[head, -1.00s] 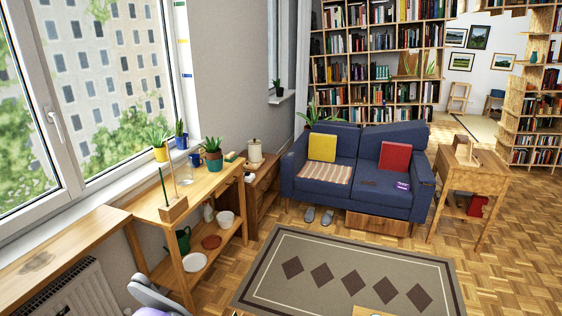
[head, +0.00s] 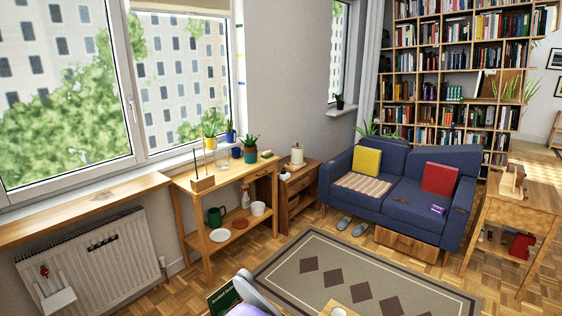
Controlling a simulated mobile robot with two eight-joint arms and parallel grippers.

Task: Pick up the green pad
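No thing in view is clearly a green pad. A small item with green on it (head: 267,155) lies at the right end of the wooden shelf table's top, beside a potted plant; it is too small to make out. A dark green book or pad with pale lettering (head: 223,299) stands at the bottom edge, partly cut off and partly behind a grey curved thing. Neither of my grippers shows in the head view.
The wooden shelf table (head: 193,224) stands under the window with pots and dishes. A radiator (head: 95,262) is at left. The blue sofa (head: 405,193) is beyond the patterned rug (head: 318,250). A wooden side table (head: 522,213) is at right. Parquet shows between them.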

